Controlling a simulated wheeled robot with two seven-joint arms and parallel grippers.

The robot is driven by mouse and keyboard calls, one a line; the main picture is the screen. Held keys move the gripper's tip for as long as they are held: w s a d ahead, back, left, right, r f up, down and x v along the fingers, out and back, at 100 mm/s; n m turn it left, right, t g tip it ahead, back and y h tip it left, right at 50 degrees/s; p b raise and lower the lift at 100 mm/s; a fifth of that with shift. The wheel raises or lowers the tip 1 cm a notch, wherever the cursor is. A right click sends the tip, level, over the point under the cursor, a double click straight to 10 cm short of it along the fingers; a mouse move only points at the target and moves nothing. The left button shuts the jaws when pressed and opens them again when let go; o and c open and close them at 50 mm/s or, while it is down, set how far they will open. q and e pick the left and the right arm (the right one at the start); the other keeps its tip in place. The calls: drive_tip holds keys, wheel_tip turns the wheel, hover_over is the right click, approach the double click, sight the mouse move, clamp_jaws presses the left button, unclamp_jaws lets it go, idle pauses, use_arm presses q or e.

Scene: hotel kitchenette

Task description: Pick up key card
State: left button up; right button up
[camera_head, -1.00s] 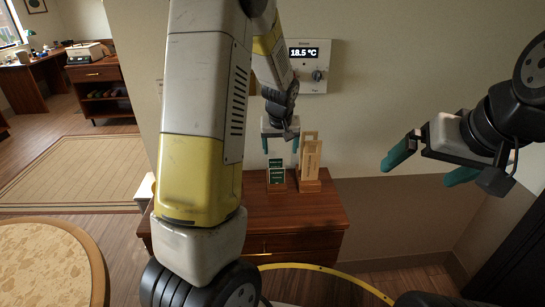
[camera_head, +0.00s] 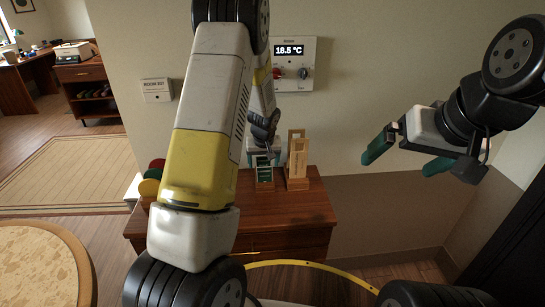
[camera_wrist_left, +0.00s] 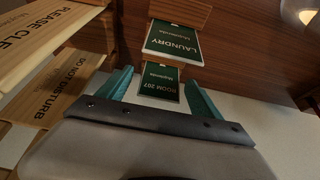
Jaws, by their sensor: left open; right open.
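Green-and-white key cards stand in a wooden holder on the cabinet. In the left wrist view one reads "ROOM 207" (camera_wrist_left: 158,84) and another reads "LAUNDRY" (camera_wrist_left: 173,42). In the head view the cards (camera_head: 264,173) show just below my left gripper (camera_head: 264,160). My left gripper is open. In the left wrist view its teal fingers (camera_wrist_left: 157,83) are on either side of the ROOM 207 card; I cannot tell whether they touch it. My right gripper (camera_head: 406,158) is open and empty, in the air to the right, away from the cards.
Wooden door hangers reading "DO NOT DISTURB" (camera_wrist_left: 48,88) and "PLEASE CLE..." (camera_wrist_left: 45,30) stand close beside the cards. The cabinet top (camera_head: 300,211) is clear in front. A thermostat panel (camera_head: 294,72) is on the wall behind. Red, green and yellow round items (camera_head: 150,187) are at left.

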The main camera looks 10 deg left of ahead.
use_arm(q)
drive_tip(key=c, duration=1.4)
drive_tip(key=shift+r, duration=0.15)
wheel_tip(320, 180, up, 10)
drive_tip(key=shift+f, duration=0.1)
